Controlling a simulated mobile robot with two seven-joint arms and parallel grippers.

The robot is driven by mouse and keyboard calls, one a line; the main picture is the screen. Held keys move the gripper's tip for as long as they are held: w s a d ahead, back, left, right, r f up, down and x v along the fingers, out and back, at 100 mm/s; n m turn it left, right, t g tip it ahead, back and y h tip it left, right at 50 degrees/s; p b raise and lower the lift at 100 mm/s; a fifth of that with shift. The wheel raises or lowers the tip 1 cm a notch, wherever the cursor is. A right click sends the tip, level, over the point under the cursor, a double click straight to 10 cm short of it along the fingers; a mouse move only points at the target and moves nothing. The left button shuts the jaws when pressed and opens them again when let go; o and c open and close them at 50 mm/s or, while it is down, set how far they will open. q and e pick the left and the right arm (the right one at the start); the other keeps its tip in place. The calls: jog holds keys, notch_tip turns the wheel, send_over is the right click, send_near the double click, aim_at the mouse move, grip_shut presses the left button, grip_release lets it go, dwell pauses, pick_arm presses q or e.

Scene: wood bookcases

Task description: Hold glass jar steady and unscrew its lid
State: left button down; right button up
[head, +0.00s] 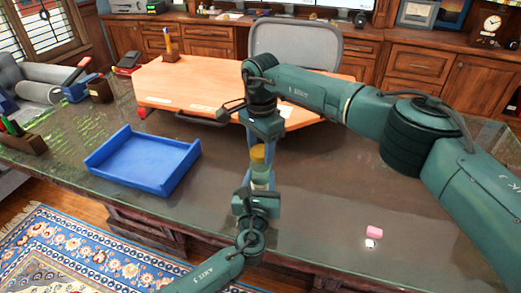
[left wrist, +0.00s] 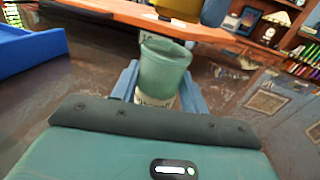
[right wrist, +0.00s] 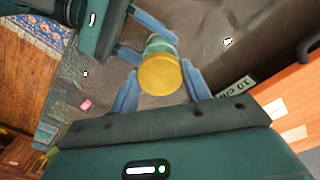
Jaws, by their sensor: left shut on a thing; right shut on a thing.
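A glass jar, greenish with a pale label, stands over the desk in the head view (head: 262,171); it also shows in the left wrist view (left wrist: 163,72). My right gripper (head: 262,142) is above, shut on the lid.
A blue tray (head: 143,160) lies on the dark desk (head: 330,185) to the left. A pink block (head: 374,231) and a small white item lie at the right. An orange-brown board (head: 185,85) and a grey chair (head: 295,45) are behind.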

aim_at(260, 150)
jog(key=shift+r, duration=1.55)
pick_arm(q)
jog(key=c, duration=0.7)
grip_release()
jog(key=shift+o, duration=0.2)
